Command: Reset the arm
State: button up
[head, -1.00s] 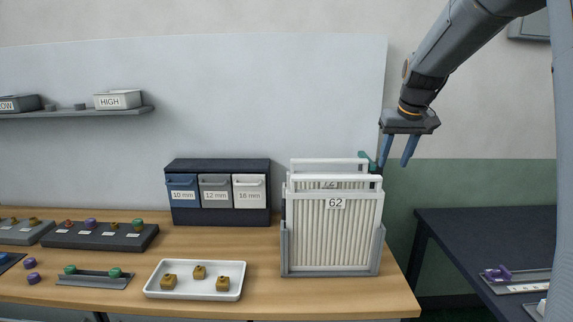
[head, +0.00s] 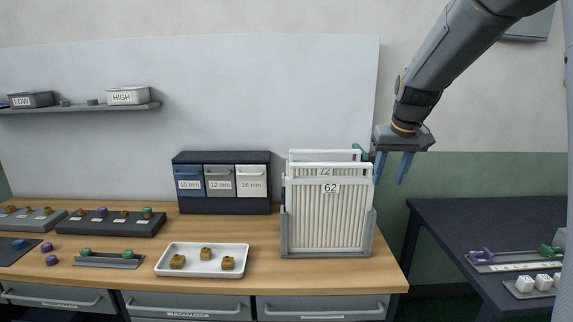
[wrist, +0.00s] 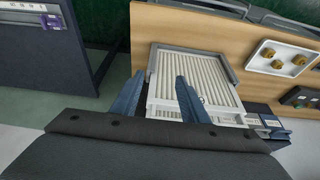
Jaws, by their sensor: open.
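My gripper (head: 391,167) hangs from my arm at the right of the head view, its two blue fingers pointing down, apart and empty. It is beside the upper right of the rack (head: 372,235) that holds white framed panels. In the wrist view, the open fingers (wrist: 155,97) show in front of the panels (wrist: 195,75). Something green (head: 361,152) shows behind the panels' top right corner, close to the fingers; I cannot tell what it is.
The wooden bench (head: 260,280) carries a white tray (head: 165,272) with brown blocks, a dark drawer box (head: 222,207), and bars with coloured knobs (head: 110,228). A dark table (head: 470,215) stands at right with small parts. A shelf (head: 75,109) holds bins labelled LOW and HIGH.

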jog(key=s+a+f+g+b, duration=0.1)
jog(key=s+a+f, duration=0.3)
jog(key=s+f, duration=0.5)
jog(key=s+a+f+g+b, duration=0.1)
jog(key=s+a+f, duration=0.3)
jog(key=s+f, duration=0.6)
jog(key=s+b, duration=0.1)
jog(key=s, duration=0.7)
jog(key=shift+s+f+g, duration=0.15)
jog(key=shift+f+g, duration=0.15)
